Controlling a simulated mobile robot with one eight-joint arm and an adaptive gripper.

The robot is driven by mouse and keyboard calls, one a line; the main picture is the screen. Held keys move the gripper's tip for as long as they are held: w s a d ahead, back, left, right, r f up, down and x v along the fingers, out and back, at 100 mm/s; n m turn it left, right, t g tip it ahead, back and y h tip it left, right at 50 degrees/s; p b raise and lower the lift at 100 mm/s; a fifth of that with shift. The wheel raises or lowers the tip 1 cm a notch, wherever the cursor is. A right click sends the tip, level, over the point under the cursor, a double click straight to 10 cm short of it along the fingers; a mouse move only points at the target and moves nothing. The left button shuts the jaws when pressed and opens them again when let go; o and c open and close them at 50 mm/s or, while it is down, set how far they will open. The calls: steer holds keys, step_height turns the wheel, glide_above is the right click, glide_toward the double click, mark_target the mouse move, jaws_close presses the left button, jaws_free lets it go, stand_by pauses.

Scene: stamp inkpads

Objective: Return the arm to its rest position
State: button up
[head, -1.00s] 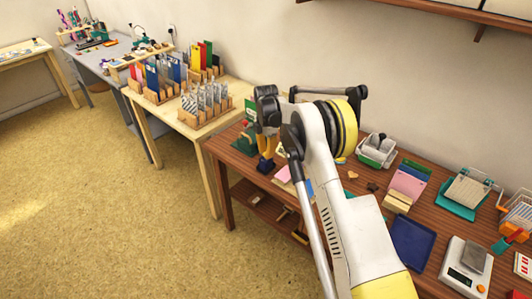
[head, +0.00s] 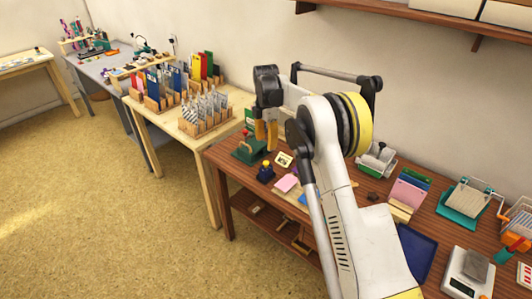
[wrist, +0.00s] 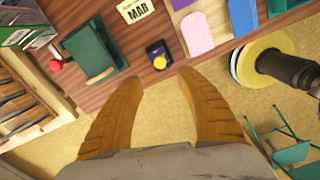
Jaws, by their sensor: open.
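My gripper (head: 266,137) is raised above the left end of the brown wooden table (head: 221,153). Its two yellow fingers point down. In the wrist view my gripper (wrist: 160,82) is open, with nothing between its fingers. A dark blue stamp (head: 265,172) with a yellow knob stands on the table below my gripper, apart from it. The same stamp also shows in the wrist view (wrist: 157,55), just beyond the fingertips.
A green device with a red knob (head: 247,150), a "MAR" card (head: 284,160), a pink pad (head: 287,183) and a dark blue tray (head: 417,252) are on the table. A scale (head: 465,275) stands at the right. A wall shelf (head: 400,12) is above. Floor is open at left.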

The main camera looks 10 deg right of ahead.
steer(key=shift+r, duration=0.9)
steer(key=s+r+m+t, duration=0.3)
steer(key=s+r+m, duration=0.7)
steer(key=s+r, duration=0.8)
steer(key=s+f+m+t, duration=0.2)
steer(key=s+m, duration=0.4)
steer(key=s, duration=0.6)
steer(key=s+f+m+t, duration=0.2)
steer(key=s+f+m, duration=0.2)
steer(key=s, duration=0.8)
steer(key=shift+m, duration=1.1)
